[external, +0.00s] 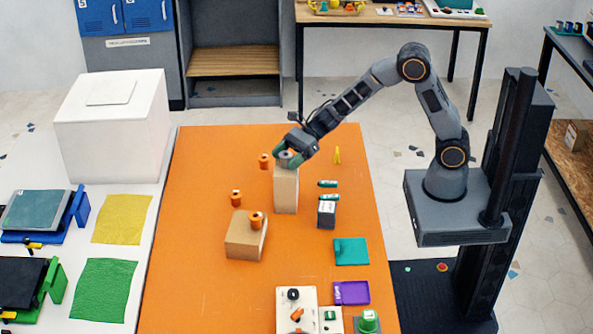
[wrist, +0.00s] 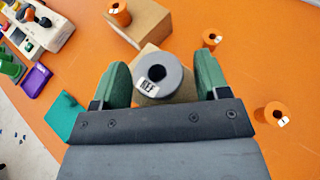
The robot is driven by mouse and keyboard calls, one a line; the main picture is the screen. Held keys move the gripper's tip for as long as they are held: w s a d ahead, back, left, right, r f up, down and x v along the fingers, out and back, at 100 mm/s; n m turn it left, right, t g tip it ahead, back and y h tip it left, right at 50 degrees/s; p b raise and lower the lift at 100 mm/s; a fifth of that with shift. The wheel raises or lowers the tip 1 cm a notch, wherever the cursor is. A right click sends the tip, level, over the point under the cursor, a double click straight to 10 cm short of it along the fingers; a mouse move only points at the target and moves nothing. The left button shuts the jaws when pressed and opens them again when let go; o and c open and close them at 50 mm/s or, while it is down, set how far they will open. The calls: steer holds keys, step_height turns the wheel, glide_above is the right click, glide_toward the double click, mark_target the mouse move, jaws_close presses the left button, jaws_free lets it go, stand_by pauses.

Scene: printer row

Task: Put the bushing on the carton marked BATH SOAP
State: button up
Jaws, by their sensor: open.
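A grey ring-shaped bushing (wrist: 175,88) with a white label reading REF sits on top of a tall tan carton (external: 286,190). My gripper (external: 291,158) is open, with its green fingers on either side of this bushing; whether they touch it I cannot tell. Three orange bushings also show. One (external: 255,219) stands on a low, wide tan carton (external: 240,240). One (external: 236,198) stands behind that carton and another (external: 264,161) stands left of the tall carton. No BATH SOAP marking is readable on either carton.
A small dark box (external: 327,214), green cylinders (external: 328,184) and a yellow piece (external: 337,156) lie right of the tall carton. A teal pad (external: 351,251) and purple tray (external: 351,292) are nearer the front. The orange table's left side (external: 190,230) is clear.

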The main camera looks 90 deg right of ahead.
steer(key=shift+r+p, duration=0.3)
steer(key=shift+p, duration=0.1)
steer(key=s+d+r+m+h+b, duration=0.1)
steer(key=s+d+r+m+h, duration=0.4)
steer(key=m, duration=0.8)
steer(key=s+d+r+m+h+b, duration=0.1)
steer(key=s+d+r+m+h, duration=0.45)
steer(key=m, duration=0.85)
steer(key=s+a+f+m+g+y, duration=0.1)
steer(key=s+a+f+m+g, duration=0.2)
steer(key=s+a+m, duration=0.2)
steer(key=s+a+f+m+g+y, duration=0.1)
steer(key=s+a+f+m+g, duration=0.3)
steer(key=s+m, duration=0.7)
steer(key=shift+s+a+m, duration=0.4)
steer(key=shift+s+a, duration=0.1)
steer(key=shift+s, duration=0.05)
